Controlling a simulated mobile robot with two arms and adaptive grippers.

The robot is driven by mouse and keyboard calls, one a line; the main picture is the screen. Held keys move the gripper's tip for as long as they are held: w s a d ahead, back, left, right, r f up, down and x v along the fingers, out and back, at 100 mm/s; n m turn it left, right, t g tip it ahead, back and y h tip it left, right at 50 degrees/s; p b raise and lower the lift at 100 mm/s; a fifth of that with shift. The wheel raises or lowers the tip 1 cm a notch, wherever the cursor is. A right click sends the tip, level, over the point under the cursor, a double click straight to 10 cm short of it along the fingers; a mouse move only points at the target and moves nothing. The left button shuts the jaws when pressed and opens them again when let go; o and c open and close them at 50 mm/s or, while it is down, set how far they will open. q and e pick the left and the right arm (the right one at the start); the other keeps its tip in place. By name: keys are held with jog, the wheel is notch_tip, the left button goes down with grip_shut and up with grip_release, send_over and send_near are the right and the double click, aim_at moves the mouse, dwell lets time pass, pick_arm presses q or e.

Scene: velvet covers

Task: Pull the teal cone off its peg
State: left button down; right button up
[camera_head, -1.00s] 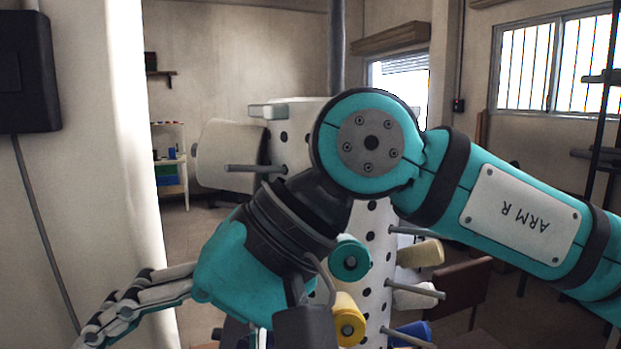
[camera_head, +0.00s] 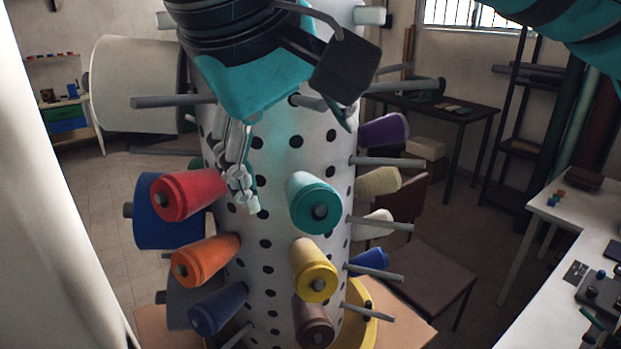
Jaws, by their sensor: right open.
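The teal cone (camera_head: 314,203) sits on its peg on the front of the white perforated column (camera_head: 290,150), its round end facing me. My right gripper (camera_head: 246,196) hangs down from the top of the view, left of the teal cone and apart from it. Its fingers point down in front of the column, between the red cone (camera_head: 188,194) and the teal cone. It is open, with nothing seen in it. Its fingers are seen nearly edge-on. My left gripper is not in view.
Orange (camera_head: 205,260), yellow (camera_head: 314,270) and brown (camera_head: 313,325) cones sit around and below the teal one. Bare pegs (camera_head: 382,223) stick out at the right and left. A worktable (camera_head: 560,260) stands at the right.

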aim_at(309, 194)
jog(key=x, duration=0.3)
jog(key=p+x, duration=0.1)
jog(key=x, duration=0.6)
jog(key=shift+w+a+f, duration=0.1)
jog(key=shift+w+a, duration=0.25)
jog(key=shift+w, duration=0.05)
jog(key=shift+p+x, duration=0.45)
jog(key=shift+x, duration=0.55)
jog(key=shift+w+f, duration=0.3)
jog(key=shift+f, duration=0.15)
jog(key=shift+s, duration=0.1)
jog(key=c, duration=1.3)
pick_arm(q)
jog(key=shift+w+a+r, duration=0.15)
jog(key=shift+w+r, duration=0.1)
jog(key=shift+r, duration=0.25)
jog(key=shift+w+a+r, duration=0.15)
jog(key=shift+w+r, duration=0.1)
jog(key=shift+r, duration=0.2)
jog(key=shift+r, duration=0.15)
pick_arm(e)
jog(key=shift+s+d+r, duration=0.1)
jog(key=shift+s+r, duration=0.15)
